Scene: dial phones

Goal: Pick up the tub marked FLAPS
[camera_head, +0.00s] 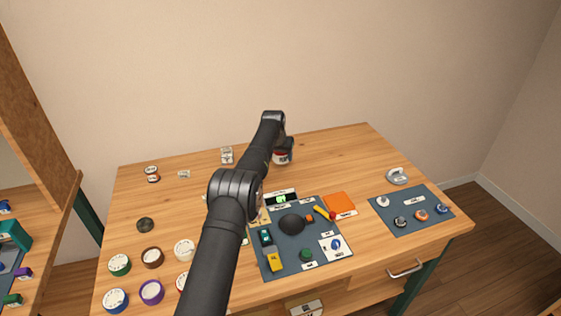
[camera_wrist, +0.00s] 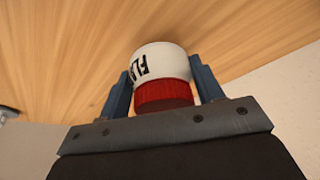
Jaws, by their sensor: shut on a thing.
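The tub marked FLAPS (camera_wrist: 157,62) is white with a red ribbed part (camera_wrist: 162,95) at the end nearest the wrist camera. Its black lettering is partly visible, reading "FLA". My gripper (camera_wrist: 163,88) has a blue finger on each side of the tub and is shut on it. In the head view the tub (camera_head: 281,158) shows small near the back of the table, partly hidden by my arm. I cannot tell whether it touches the table or is held above it.
A dark mat (camera_head: 290,262) with knobs and switches lies at the front middle. Another mat (camera_head: 428,221) with knobs is at right. A small white item (camera_head: 227,156) stands left of my arm. The back right of the table is clear.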

